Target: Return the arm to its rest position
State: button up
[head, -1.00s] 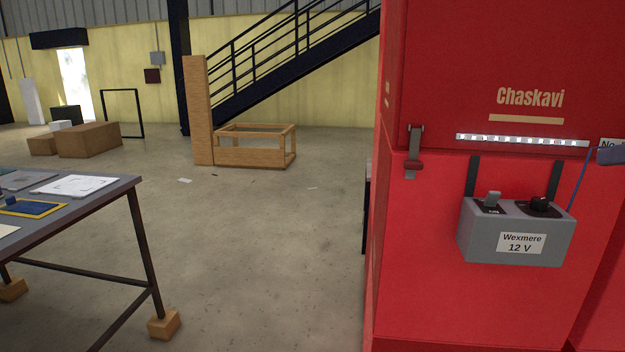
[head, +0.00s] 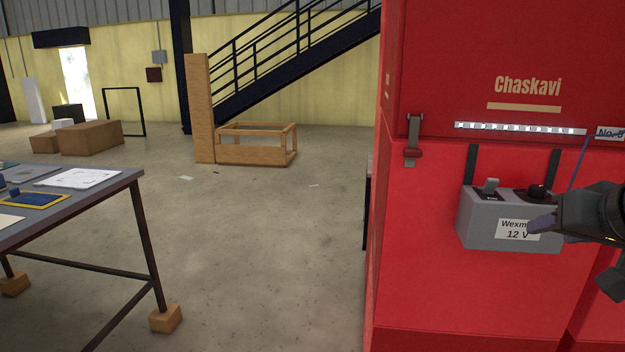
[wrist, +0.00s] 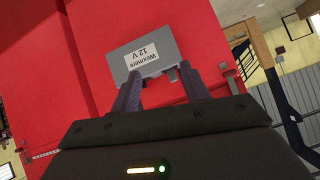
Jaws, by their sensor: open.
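My gripper (head: 545,226) is at the right of the head view, in front of the grey Wexmere 12 V box (head: 480,225) and covering part of its label. In the wrist view my gripper (wrist: 157,82) has its two dark fingers spread with nothing between them. The grey box (wrist: 122,66) shows just beyond the fingertips there; I cannot tell the exact gap. On its top are a grey switch lever (head: 491,185) and a black knob (head: 536,191). The box hangs by dark straps on a red cabinet (head: 440,290).
A lit LED strip (head: 520,128) runs across the cabinet above the box, and a blue cable (head: 578,165) hangs at its right. A latch (head: 413,140) is on the left. A work table (head: 130,180) stands at far left. The floor (head: 260,260) between is clear.

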jog(key=w+a+f+g+y+b, duration=0.1)
jog(key=w+a+f+g, duration=0.15)
jog(key=f, duration=0.55)
jog(key=w+a+f+g+b, duration=0.1)
jog(key=w+a+f, duration=0.15)
jog(key=f, duration=0.45)
jog(key=s+a+f+n+g+b, duration=0.1)
jog(key=s+a+f+b, duration=0.1)
jog(key=a+f, duration=0.55)
jog(key=s+a+f+n+g+b, duration=0.25)
jog(key=a+f, duration=0.25)
jog(key=f, duration=0.6)
jog(key=s+a+f+n+g+b, duration=0.1)
jog(key=s+a+f, duration=0.2)
jog(key=a+f, duration=0.5)
jog(key=w+d+p+v, duration=0.1)
jog(key=w+p+v, duration=0.2)
jog(key=p+v, duration=1.4)
jog(key=w+d+r+p+v, duration=0.1)
jog(key=w+p+v, duration=0.3)
jog(key=p+v, duration=1.4)
jog(key=w+r+p, duration=0.1)
jog(key=p, duration=0.1)
jog(key=shift+d+p, duration=0.3)
jog(key=shift+p, duration=0.05)
jog(key=shift+w, duration=0.1)
jog(key=shift+c, duration=1)
